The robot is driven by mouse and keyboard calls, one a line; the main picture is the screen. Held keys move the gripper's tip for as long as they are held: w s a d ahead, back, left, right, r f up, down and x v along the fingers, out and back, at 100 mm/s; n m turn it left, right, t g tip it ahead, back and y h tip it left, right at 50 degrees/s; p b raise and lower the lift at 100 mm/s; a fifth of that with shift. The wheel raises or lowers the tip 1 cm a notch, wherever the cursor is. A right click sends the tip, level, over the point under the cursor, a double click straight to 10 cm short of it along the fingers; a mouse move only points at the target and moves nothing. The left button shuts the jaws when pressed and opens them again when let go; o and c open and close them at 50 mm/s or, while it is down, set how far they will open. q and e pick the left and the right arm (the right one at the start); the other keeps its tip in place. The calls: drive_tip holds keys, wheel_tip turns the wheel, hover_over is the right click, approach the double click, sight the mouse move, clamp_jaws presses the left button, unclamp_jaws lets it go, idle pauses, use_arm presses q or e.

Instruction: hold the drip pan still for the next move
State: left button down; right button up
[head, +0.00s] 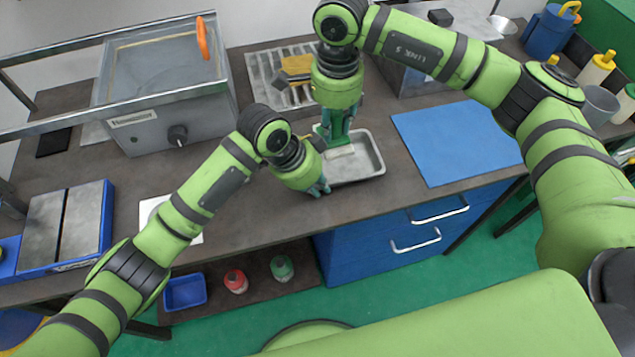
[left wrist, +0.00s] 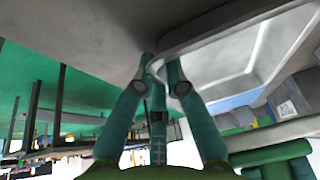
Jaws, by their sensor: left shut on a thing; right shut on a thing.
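The drip pan (head: 368,160) is a shallow grey metal tray near the front edge of the bench. My left gripper (head: 319,189) is shut on its left front rim. In the left wrist view the left fingertips (left wrist: 160,68) meet at the rim of the pan (left wrist: 235,62). My right gripper (head: 338,112) points down over the pan's left back part, shut on a green thing (head: 338,128). A pale flat piece (head: 340,152) shows below it in the pan; I cannot tell whether they are joined. The right fingertips are partly hidden.
A slatted metal rack (head: 262,70) with a yellow item (head: 297,65) lies behind the pan. A blue mat (head: 455,140) lies to its right, clear on top. A grey machine with a knob (head: 165,95) stands at the left back. Blue drawers (head: 385,235) are below the bench edge.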

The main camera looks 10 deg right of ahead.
use_arm(q)
drive_tip(key=shift+f, duration=0.1)
idle(0.3)
drive_tip(key=c, duration=1.2)
unclamp_jaws()
drive_tip(key=v, duration=0.8)
